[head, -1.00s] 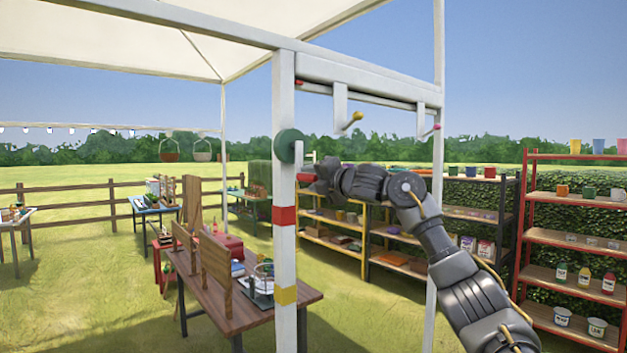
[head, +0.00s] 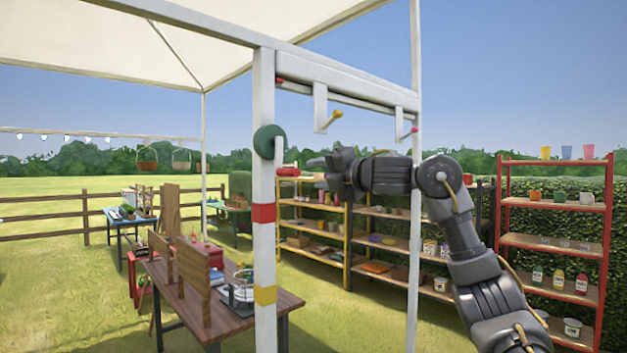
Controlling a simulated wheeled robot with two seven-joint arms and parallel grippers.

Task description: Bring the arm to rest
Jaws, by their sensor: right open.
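My right arm comes in from the lower right and bends at the elbow, its forearm pointing left at about mid-height. My right gripper (head: 322,170) is open and empty at the end of it, its fingers pointing left. It is just right of the white post, close to a crank with a red handle (head: 288,172) beside a green wheel (head: 270,142). A small gap shows between the fingers and the handle. My left gripper is not in view.
The white canopy post (head: 264,220) stands just left of the gripper. A white crossbar (head: 345,85) with hooks runs above the arm. A wooden table (head: 230,318) is below left. A red shelf (head: 553,245) with pots and bottles stands at right.

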